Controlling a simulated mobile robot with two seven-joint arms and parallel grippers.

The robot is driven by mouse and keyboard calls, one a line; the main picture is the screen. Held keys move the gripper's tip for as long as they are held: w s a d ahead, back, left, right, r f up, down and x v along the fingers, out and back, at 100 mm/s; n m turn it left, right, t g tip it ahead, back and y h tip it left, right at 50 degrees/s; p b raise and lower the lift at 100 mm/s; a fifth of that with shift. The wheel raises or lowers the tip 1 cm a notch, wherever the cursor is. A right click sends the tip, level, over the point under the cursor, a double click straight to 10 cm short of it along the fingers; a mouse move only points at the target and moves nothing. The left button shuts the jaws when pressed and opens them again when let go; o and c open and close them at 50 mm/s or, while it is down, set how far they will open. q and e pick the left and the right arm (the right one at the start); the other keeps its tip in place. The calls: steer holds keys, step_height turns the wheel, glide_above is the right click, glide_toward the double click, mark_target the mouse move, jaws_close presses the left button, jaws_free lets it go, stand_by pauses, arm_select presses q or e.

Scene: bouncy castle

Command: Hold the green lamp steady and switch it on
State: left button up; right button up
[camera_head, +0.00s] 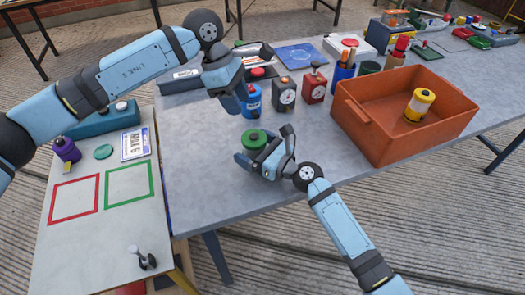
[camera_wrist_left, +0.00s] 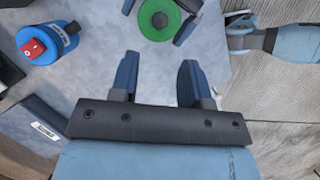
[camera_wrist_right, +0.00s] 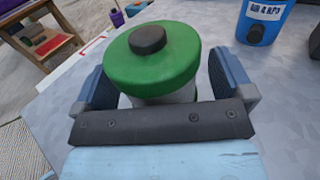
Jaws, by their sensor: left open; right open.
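The green lamp (camera_head: 253,139) stands upright on the grey table, with a green cap, a dark round knob on top and a pale body. In the right wrist view the lamp (camera_wrist_right: 152,62) is between the fingers of my right gripper (camera_head: 264,152), which is open around it; the lower body is hidden by the gripper. My left gripper (camera_head: 243,80) is open and empty, above the table and farther back than the lamp. In the left wrist view the lamp (camera_wrist_left: 172,22) lies beyond my left fingertips (camera_wrist_left: 158,70), near the top edge.
A blue canister (camera_head: 252,103) stands behind the lamp; its red switch (camera_wrist_left: 33,47) shows in the left wrist view. Grey (camera_head: 284,95) and red (camera_head: 314,88) boxes stand beside it. An orange crate (camera_head: 375,142) holds a yellow canister (camera_head: 419,104). The table front left of the crate is clear.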

steer(key=c, duration=1.1)
arm_select(q)
steer(key=shift+c, duration=0.9)
arm_select(e)
steer(key=shift+c, duration=0.6)
arm_select(q)
jaws_close()
